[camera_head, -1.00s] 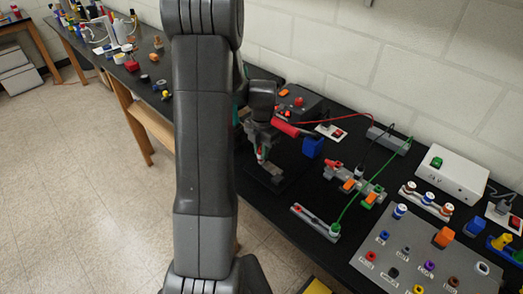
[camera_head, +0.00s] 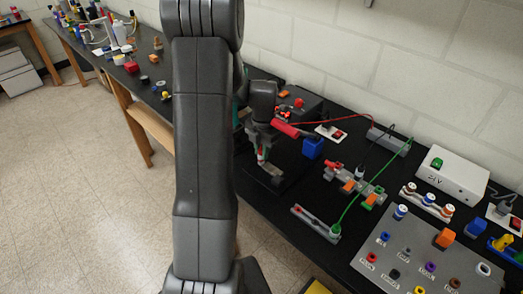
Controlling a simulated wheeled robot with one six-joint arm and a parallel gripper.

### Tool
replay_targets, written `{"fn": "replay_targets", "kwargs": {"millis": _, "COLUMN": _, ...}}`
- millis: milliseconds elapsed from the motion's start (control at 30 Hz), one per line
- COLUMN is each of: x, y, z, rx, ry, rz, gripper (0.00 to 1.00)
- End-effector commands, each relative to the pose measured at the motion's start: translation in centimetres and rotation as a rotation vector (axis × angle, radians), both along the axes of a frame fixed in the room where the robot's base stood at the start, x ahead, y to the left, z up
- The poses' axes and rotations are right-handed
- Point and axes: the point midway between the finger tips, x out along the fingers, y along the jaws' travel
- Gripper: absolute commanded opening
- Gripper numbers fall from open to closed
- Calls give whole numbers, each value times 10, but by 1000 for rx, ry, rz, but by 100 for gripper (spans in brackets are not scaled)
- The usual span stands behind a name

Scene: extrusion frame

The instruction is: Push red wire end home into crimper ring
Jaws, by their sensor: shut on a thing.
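My gripper (camera_head: 262,155) points down over the bench, just right of my large arm link. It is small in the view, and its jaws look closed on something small. A red wire (camera_head: 345,123) runs along the bench from near the gripper to a grey block at the wall. The held end is too small to make out clearly. A thick red handle-like piece (camera_head: 286,129) sticks out to the right beside the gripper. The crimper ring cannot be told apart here. Whether the wire end touches it is hidden.
A blue block (camera_head: 313,148) stands right of the gripper. A grey terminal strip (camera_head: 355,186) with orange clips carries black and green wires. A grey panel (camera_head: 405,262) of coloured sockets and a white supply box (camera_head: 452,175) are at the right. My arm hides the bench's middle left.

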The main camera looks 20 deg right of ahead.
Motion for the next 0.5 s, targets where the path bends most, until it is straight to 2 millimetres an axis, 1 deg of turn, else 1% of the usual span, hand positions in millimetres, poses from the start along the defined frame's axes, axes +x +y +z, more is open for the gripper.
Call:
{"fn": "replay_targets", "kwargs": {"millis": 367, "x": -1, "y": 0, "z": -5, "rx": 1, "ry": 3, "rz": 0, "gripper": 0}}
{"fn": "replay_targets", "kwargs": {"millis": 400, "x": -1, "y": 0, "z": -5, "rx": 1, "ry": 3, "rz": 0, "gripper": 21}}
{"fn": "replay_targets", "kwargs": {"millis": 467, "x": -1, "y": 0, "z": -5, "rx": 1, "ry": 3, "rz": 0, "gripper": 33}}
{"fn": "replay_targets", "kwargs": {"millis": 500, "x": -1, "y": 0, "z": -5, "rx": 1, "ry": 3, "rz": 0, "gripper": 41}}
